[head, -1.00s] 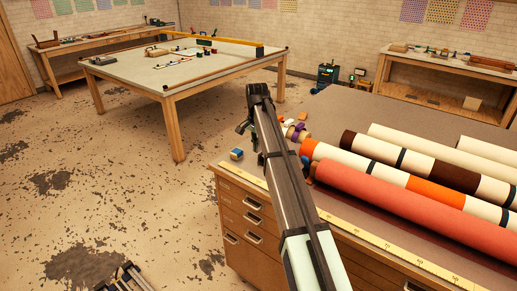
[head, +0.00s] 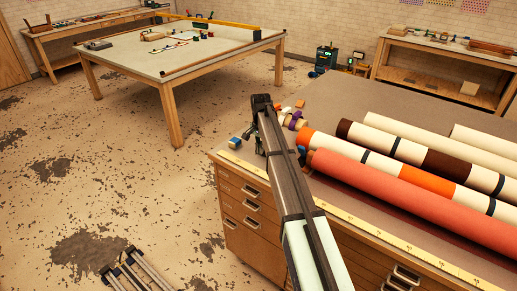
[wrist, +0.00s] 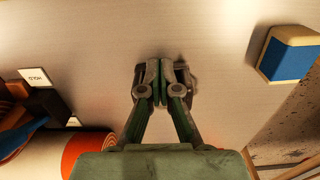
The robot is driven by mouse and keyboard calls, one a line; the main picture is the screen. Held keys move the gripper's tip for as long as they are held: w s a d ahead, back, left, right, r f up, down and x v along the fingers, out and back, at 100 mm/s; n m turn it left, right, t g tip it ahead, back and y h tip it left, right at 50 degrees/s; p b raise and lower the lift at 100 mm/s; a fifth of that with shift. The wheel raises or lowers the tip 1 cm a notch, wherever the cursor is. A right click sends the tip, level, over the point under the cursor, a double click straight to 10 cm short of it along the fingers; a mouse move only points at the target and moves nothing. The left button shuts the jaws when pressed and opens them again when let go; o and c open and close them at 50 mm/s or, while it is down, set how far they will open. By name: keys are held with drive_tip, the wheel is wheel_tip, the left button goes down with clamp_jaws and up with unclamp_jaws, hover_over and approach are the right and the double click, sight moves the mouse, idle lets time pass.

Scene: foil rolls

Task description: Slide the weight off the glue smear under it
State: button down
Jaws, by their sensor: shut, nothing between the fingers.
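My gripper shows in the wrist view (wrist: 158,75) with its fingers together and nothing between them, above the pale grey bench top (wrist: 215,40). A dark block with a white "HOLD" label (wrist: 42,98) stands at the left of the wrist view; it looks like the weight, though I cannot be sure. My fingers are apart from it. A blue block with a tan face (wrist: 290,60) is at the right, also apart from the fingers. It also shows in the head view (head: 235,143). I cannot make out a glue smear. In the head view my arm hides much of this area.
Several rolls, including a coral one (head: 400,195), lie across the bench right of my arm. A yellow ruler strip (head: 365,226) runs along the front edge. An orange block (head: 300,104) and a purple ring (head: 294,121) lie beyond my arm. Another table (head: 175,62) stands behind.

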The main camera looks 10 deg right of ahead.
drive_tip(key=w+d+b, duration=0.1)
drive_tip(key=w+d, duration=0.5)
drive_tip(key=w+d+b, duration=0.1)
drive_tip(key=w+d, duration=0.4)
drive_tip(key=d, duration=0.1)
drive_tip(key=shift+w+d+b, duration=0.35)
drive_tip(key=shift+w, duration=0.05)
drive_tip(key=shift+s+a, duration=0.1)
drive_tip(key=shift+s, duration=0.05)
